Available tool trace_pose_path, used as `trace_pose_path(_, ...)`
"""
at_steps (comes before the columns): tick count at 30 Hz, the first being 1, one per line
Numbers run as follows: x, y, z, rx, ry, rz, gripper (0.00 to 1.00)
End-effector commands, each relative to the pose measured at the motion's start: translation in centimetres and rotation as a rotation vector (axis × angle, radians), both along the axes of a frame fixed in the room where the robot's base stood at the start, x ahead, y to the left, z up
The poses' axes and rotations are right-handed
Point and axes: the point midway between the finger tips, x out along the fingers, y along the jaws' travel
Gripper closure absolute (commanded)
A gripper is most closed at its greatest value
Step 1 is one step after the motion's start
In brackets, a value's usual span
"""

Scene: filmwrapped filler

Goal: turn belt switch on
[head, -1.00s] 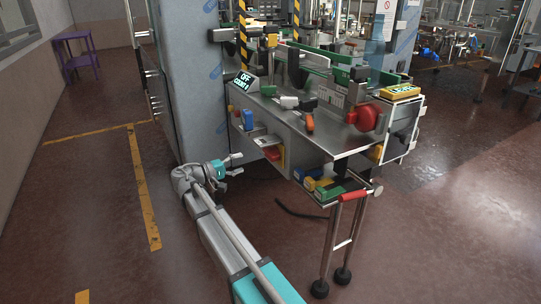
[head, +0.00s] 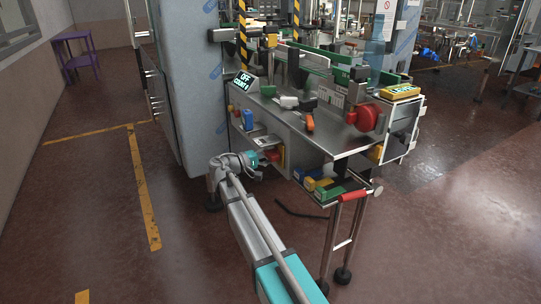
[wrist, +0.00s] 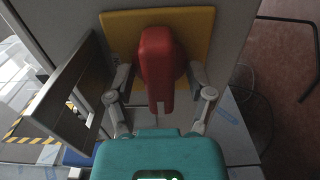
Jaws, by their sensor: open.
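The belt switch is a red handle (wrist: 157,60) on a yellow plate (wrist: 202,22), fixed to a grey panel. In the wrist view the handle points down toward my gripper. In the head view the red handle (head: 272,155) shows on the side of the machine, partly behind my gripper (head: 266,161). My gripper (wrist: 160,82) is open, with one finger on each side of the handle. I cannot tell whether the fingers touch it. A small display (head: 243,82) on the machine reads OFF and COUNT.
The steel worktop (head: 335,148) is above and right of my gripper, with an orange-handled tool (head: 309,122) on it. A shelf with coloured boxes (head: 325,184) is at the right. A hinged dark panel (wrist: 72,88) stands close left in the wrist view. Floor left of my arm is clear.

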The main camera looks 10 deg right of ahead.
Motion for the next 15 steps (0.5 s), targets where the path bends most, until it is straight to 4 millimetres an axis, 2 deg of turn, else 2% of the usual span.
trace_pose_path(10, 0.05, -0.15, 0.0, 0.0, 0.0, 0.0, 0.31)
trace_pose_path(15, 0.05, -0.14, 0.0, 0.0, 0.0, 0.0, 0.63)
